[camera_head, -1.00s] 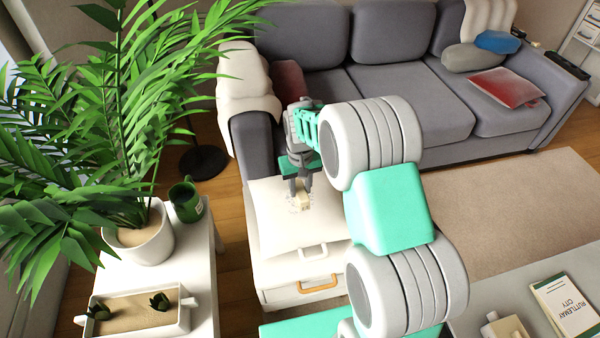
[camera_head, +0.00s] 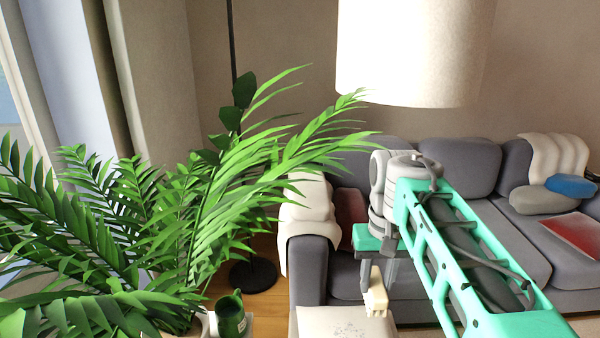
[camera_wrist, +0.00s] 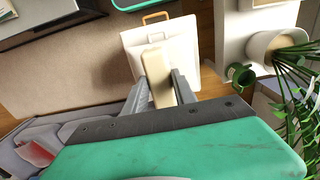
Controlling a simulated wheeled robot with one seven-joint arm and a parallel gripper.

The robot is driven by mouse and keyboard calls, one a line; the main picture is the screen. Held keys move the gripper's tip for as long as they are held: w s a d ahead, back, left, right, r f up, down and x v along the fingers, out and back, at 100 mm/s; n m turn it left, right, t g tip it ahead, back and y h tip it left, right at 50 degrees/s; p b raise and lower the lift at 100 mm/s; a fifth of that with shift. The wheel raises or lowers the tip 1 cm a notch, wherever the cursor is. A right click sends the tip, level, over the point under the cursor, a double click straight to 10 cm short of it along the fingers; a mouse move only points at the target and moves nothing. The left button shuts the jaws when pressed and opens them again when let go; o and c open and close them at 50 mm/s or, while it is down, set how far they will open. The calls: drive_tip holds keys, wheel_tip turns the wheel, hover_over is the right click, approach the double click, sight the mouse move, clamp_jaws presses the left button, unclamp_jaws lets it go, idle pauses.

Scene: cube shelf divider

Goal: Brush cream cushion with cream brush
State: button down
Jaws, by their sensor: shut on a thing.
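The cream cushion (camera_head: 340,318) shows at the bottom edge of the head view, its lower part cut off. Small dark specks lie on its top. In the wrist view the cushion (camera_wrist: 185,45) lies flat below my gripper. My gripper (camera_head: 377,273) is shut on the cream brush (camera_head: 376,294), which points down over the cushion's right side in the head view. In the wrist view the brush (camera_wrist: 156,75) sits between the two grey fingers and hides part of the cushion. I cannot tell whether the brush touches the cushion.
A leafy potted plant (camera_head: 150,270) fills the left, with a green mug (camera_head: 231,316) beside it. A grey sofa (camera_head: 465,165) stands behind my arm. A white lampshade (camera_head: 415,50) hangs high. An orange handle (camera_wrist: 157,17) shows beside the cushion.

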drive_tip(key=r+p, duration=0.1)
drive_tip(key=p, duration=0.1)
drive_tip(key=r+p, duration=0.1)
drive_tip(key=p, duration=0.2)
drive_tip(key=shift+s, duration=0.3)
drive_tip(key=s+p, duration=0.1)
drive_tip(key=p, duration=0.3)
drive_tip(key=shift+r, duration=0.4)
drive_tip(key=shift+s+f+p, duration=0.2)
drive_tip(key=shift+s+p, duration=0.05)
drive_tip(key=shift+p, duration=0.8)
drive_tip(key=shift+f, duration=0.3)
drive_tip(key=shift+s, duration=0.15)
